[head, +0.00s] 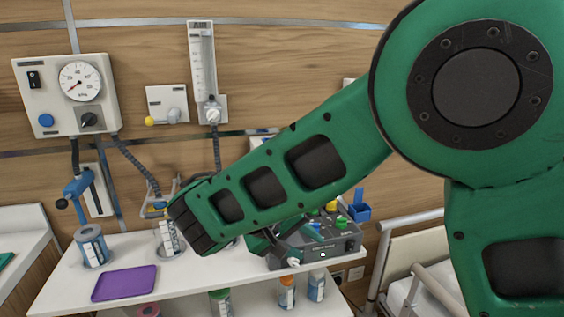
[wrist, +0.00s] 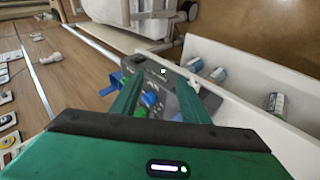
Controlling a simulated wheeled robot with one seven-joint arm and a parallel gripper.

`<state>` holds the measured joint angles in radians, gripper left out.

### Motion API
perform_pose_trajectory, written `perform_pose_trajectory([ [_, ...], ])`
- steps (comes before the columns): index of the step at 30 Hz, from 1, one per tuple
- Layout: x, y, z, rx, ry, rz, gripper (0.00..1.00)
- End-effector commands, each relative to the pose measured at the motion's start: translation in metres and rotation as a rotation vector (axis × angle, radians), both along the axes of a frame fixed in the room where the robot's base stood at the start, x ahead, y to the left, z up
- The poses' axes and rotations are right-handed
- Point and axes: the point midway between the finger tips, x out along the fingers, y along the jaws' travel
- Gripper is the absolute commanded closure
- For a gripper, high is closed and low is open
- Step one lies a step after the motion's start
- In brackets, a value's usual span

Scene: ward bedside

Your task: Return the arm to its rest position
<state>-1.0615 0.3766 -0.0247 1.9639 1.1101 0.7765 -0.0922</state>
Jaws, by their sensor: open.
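My green arm crosses the head view from the upper right down to the shelf area, its forearm slanting down to the left. My gripper (wrist: 157,82) shows in the wrist view with its two green fingers apart and nothing between them that I can see held. Below and beyond the fingers is a grey device box (wrist: 190,98) with blue and green knobs. In the head view the box (head: 340,247) stands on the white shelf, partly behind my arm. My gripper there is mostly hidden by the forearm, close to the box; I cannot tell whether it touches.
A purple tray (head: 125,282), a blue-lidded canister (head: 92,248) and a clear jar (head: 168,240) stand on the white shelf (head: 62,285). Several bottles stand lower down. A wall gauge panel (head: 66,95) and flowmeter (head: 203,70) hang behind. A bed rail (head: 410,220) is at right.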

Motion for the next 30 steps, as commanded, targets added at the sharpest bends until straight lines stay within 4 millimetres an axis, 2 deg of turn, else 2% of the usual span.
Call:
perform_pose_trajectory([
  [1, 0.006, -0.030, 0.006, 0.024, 0.016, -0.048, 0.58],
  [7, 0.005, -0.129, 0.015, 0.118, 0.088, -0.201, 0.58],
  [11, -0.009, -0.187, 0.018, 0.188, 0.124, -0.297, 0.58],
  [15, -0.035, -0.243, 0.020, 0.267, 0.158, -0.396, 0.58],
  [21, -0.086, -0.307, 0.021, 0.390, 0.191, -0.529, 0.58],
  [24, -0.116, -0.330, 0.019, 0.453, 0.199, -0.589, 0.58],
  [30, -0.179, -0.358, 0.014, 0.586, 0.202, -0.700, 0.58],
])
